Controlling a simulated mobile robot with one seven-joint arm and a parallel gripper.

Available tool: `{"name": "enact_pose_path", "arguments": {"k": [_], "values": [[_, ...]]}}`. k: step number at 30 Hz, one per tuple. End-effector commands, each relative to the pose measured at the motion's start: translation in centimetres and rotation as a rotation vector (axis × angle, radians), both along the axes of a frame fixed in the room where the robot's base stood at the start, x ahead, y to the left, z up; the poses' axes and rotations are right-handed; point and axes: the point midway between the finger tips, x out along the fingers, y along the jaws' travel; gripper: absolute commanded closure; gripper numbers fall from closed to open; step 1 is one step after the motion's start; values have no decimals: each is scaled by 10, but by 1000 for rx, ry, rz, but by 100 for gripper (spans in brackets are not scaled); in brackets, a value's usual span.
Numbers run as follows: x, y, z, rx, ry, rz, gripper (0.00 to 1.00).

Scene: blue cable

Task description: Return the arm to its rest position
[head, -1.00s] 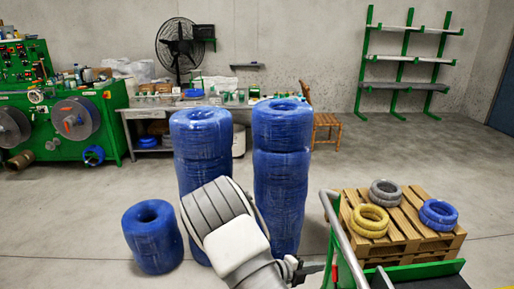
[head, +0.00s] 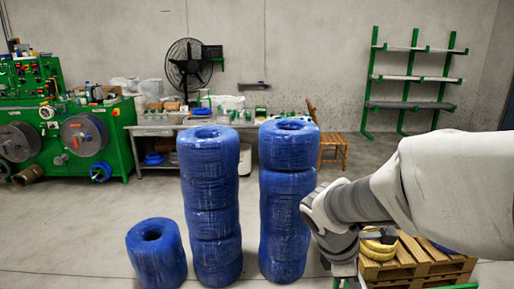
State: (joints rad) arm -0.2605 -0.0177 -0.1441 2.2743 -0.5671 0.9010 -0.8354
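My arm reaches in from the right edge, with a large white link and a grey ribbed joint bent downward beside the right blue stack. My gripper (head: 380,236) seems to be the small dark part by the wrist, in front of the pallet. It is too small and covered to show its fingers. I see nothing held in it. Blue cable coils stand in a left stack (head: 212,205) and a right stack (head: 286,205), both upright. A single blue coil (head: 157,255) stands on the floor left of them. The arm is close to the right stack in the picture; contact cannot be told.
A wooden pallet (head: 428,264) with a yellow coil (head: 377,249) is partly hidden behind my arm. Green machinery (head: 70,140), a cluttered workbench (head: 185,126), a fan (head: 188,66), a wooden chair (head: 333,145) and a green rack (head: 410,105) stand behind.

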Motion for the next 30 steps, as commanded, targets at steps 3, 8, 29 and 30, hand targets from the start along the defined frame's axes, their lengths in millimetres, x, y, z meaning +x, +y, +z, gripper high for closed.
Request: {"name": "enact_pose_path", "arguments": {"k": [3, 8, 29, 30], "values": [[-21, 6, 22, 121, -134, -209, 100], [-47, 18, 47, 288, -293, -489, 100], [-109, 56, 93, 747, -592, -1166, 100], [-109, 56, 93, 747, -592, -1166, 100]]}}
